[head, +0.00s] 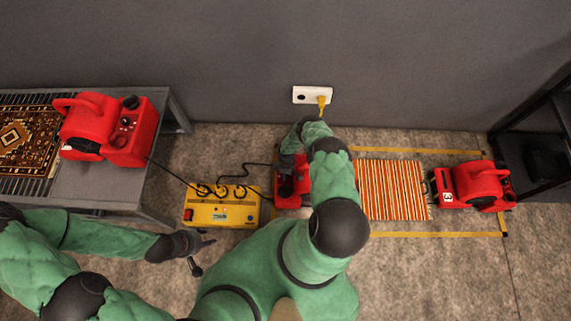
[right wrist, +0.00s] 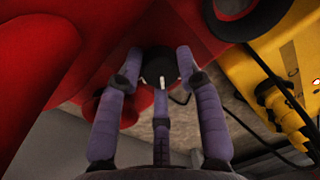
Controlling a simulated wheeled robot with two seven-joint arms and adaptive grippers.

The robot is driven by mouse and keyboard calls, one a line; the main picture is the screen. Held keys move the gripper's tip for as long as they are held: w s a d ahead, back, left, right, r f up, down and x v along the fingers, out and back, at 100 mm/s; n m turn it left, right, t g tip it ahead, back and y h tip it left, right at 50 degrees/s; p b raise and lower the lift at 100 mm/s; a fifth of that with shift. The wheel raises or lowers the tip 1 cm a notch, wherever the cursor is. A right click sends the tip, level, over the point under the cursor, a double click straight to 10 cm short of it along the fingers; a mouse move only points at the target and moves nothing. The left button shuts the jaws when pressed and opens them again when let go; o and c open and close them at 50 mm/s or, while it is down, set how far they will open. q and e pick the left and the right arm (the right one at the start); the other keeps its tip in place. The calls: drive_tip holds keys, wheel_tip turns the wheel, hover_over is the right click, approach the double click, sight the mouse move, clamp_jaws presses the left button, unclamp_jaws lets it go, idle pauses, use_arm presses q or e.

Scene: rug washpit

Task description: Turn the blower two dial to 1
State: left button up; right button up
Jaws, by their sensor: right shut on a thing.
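A red blower (head: 303,190) stands on the floor in the middle, mostly hidden under my right arm; no number on it is readable. In the right wrist view its red body (right wrist: 60,70) is close, with a black dial (right wrist: 158,66) bearing a white mark. The white mark points down in the picture, toward the lower finger. My right gripper (right wrist: 160,80) is shut on this dial, with fingers on both sides and one below. In the head view the right hand is largely hidden by its arm. My left gripper (head: 203,256) is open and empty above the floor.
A yellow power box (head: 222,211) with plugged cables sits left of the middle blower. Another red blower (head: 110,130) is on a grey table (head: 95,180) beside a patterned rug (head: 20,138). A blower marked 3 (head: 470,188) stands right of a striped rug (head: 395,190).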

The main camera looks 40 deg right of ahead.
drive_tip(key=o, duration=1.1)
drive_tip(key=shift+o, duration=0.2)
drive_tip(key=shift+w+d+r, duration=0.1)
drive_tip(key=shift+r, duration=0.4)
wheel_tip(320, 180, up, 11)
drive_tip(key=shift+w+d, duration=0.2)
drive_tip(key=shift+d, duration=0.05)
